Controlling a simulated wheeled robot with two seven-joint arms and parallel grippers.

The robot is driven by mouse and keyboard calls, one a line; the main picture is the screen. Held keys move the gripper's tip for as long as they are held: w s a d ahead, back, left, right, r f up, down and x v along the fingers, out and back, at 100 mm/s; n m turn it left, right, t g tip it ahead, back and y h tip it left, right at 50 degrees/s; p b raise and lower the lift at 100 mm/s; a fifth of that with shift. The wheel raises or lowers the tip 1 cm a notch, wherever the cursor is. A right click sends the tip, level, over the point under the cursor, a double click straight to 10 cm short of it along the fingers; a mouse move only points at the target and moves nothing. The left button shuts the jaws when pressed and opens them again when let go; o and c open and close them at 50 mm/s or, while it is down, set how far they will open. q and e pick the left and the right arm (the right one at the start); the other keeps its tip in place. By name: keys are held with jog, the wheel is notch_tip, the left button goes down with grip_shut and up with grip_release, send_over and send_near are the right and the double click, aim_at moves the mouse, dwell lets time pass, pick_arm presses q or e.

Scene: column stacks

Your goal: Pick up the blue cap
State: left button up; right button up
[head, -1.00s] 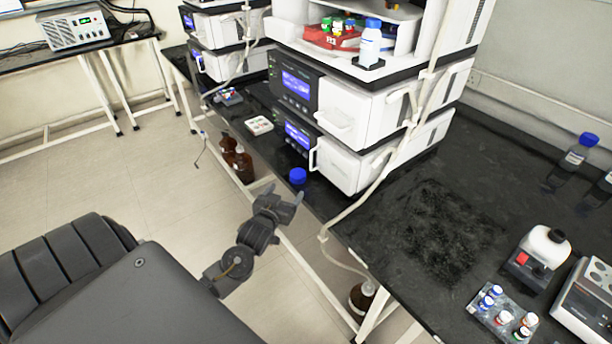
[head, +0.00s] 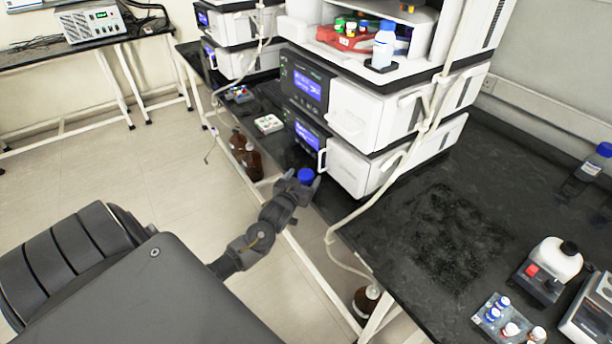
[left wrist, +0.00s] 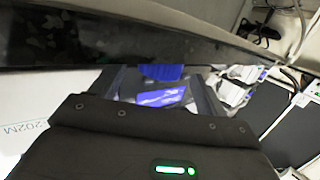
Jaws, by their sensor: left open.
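The blue cap (head: 306,176) sits on the black bench top near its front edge, in front of the lower white instrument. My left gripper (head: 302,181) is open, with its fingers reaching around or beside the cap; the head view does not show whether they touch it. My right gripper is not in view.
A stacked instrument (head: 372,115) stands just behind the cap. A small white tray (head: 268,124) lies to its left. A hanging tube (head: 372,200) runs down at the right. Brown bottles (head: 246,155) stand below the bench edge.

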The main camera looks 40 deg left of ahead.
aim_at(309, 170)
pick_arm(q)
jog(key=x, duration=0.4)
jog(key=shift+w+f, duration=0.15)
jog(key=shift+w, duration=0.2)
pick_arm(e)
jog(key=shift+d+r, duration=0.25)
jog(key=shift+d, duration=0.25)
pick_arm(q)
jog(key=c, duration=1)
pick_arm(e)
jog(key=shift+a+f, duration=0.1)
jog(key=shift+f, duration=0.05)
